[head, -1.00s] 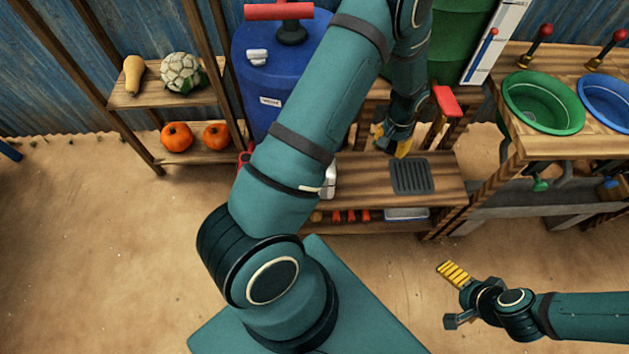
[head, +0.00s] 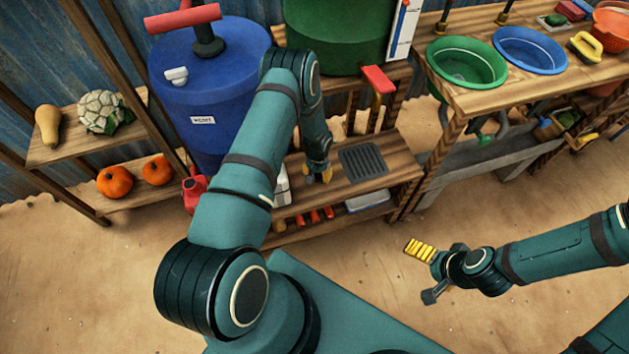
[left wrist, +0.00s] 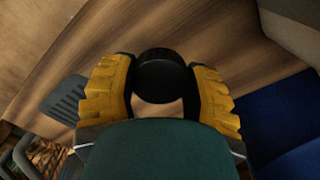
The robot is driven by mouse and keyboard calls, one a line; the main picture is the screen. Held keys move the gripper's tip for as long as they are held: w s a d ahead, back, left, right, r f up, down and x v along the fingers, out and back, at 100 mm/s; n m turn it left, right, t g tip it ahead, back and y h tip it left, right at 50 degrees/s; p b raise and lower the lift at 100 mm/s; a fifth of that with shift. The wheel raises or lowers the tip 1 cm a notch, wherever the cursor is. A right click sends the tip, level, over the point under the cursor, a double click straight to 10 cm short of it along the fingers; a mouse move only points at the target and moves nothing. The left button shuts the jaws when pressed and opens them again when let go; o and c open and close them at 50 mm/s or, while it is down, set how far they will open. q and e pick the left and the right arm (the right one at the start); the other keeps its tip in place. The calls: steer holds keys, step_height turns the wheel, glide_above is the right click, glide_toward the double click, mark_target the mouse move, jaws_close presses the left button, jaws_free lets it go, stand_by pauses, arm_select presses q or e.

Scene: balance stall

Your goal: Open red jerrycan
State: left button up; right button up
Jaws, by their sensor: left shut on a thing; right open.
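The red jerrycan (head: 194,188) stands left of my left arm in the head view, partly hidden by the arm. Its mouth is too small to make out. My left gripper (head: 322,175) is over the wooden bench, left of the grey grate, well to the right of the jerrycan. In the left wrist view its yellow fingers (left wrist: 165,95) are shut on a round black cap (left wrist: 160,72), with bench wood behind it. My right gripper (head: 428,271) is open and empty over the sandy ground at the lower right.
The bench (head: 350,187) holds a grey grate (head: 363,161) and a partly hidden white container (head: 282,188). A blue barrel (head: 205,90) and a green barrel (head: 335,35) stand behind. A basin counter (head: 510,95) is right. The sandy ground in front is clear.

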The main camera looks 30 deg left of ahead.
mark_target(317, 180)
arm_select(q)
steer(key=shift+f+b, duration=0.45)
steer(key=shift+f, duration=1.6)
steer(key=shift+f+b, duration=0.25)
steer(key=shift+b, duration=0.05)
steer(key=o, duration=1.3)
steer(key=shift+r, duration=0.1)
